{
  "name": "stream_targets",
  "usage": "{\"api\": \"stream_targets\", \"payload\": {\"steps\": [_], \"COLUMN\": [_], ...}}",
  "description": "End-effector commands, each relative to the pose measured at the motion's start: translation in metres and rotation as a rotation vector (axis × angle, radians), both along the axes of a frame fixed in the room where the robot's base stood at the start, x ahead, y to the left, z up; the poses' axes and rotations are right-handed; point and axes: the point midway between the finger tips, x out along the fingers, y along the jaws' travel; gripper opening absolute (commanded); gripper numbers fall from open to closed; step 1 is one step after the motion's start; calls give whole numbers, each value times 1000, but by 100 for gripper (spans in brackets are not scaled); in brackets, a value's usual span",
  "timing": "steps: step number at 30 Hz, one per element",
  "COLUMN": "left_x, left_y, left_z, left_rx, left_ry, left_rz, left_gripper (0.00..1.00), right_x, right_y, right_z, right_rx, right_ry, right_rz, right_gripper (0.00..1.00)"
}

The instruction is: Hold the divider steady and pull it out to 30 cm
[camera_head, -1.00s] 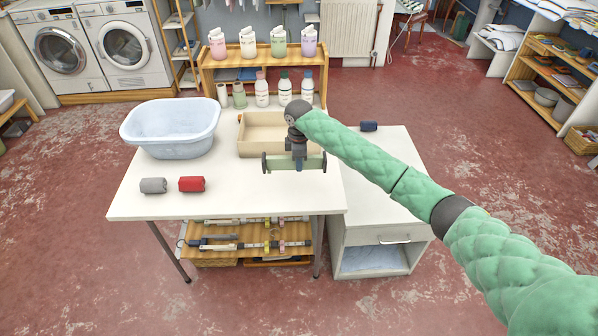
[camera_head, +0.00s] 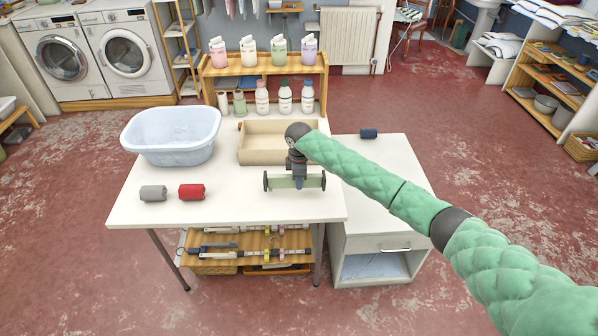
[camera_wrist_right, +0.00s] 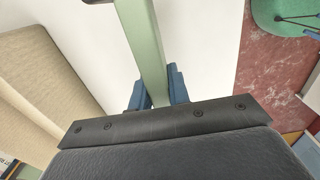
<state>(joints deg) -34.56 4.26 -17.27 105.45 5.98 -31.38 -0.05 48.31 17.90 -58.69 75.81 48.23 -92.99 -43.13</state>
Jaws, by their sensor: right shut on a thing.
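The divider (camera_head: 281,183) is a pale green bar with dark end pieces. It lies crosswise in front of the wooden tray (camera_head: 262,158), over the white table (camera_head: 235,213). My right gripper (camera_head: 299,187) is above the divider and shut on its middle. In the right wrist view the green bar (camera_wrist_right: 146,45) runs between the blue fingertips (camera_wrist_right: 158,92). I cannot tell whether the divider touches the table. My left gripper is not in view.
A pale blue basin (camera_head: 170,137) stands at the table's left. A grey roll (camera_head: 153,193) and a red roll (camera_head: 191,191) lie at the front left. Several bottles (camera_head: 285,97) stand behind the tray. A cabinet (camera_head: 385,190) with a dark blue roll (camera_head: 369,134) adjoins on the right.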

Motion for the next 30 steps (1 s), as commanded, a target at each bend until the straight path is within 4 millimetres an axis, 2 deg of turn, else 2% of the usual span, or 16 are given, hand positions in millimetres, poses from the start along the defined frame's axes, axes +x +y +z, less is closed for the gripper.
{"api": "stream_targets", "payload": {"steps": [14,30], "left_x": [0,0], "left_y": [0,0], "left_z": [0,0], "left_rx": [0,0], "left_ry": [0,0], "left_rz": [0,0], "left_gripper": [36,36], "right_x": [0,0], "right_y": [0,0], "right_z": [-3,-26], "right_rx": [1,0], "right_ry": [0,-1], "right_rz": [1,1], "right_gripper": [0,0]}}
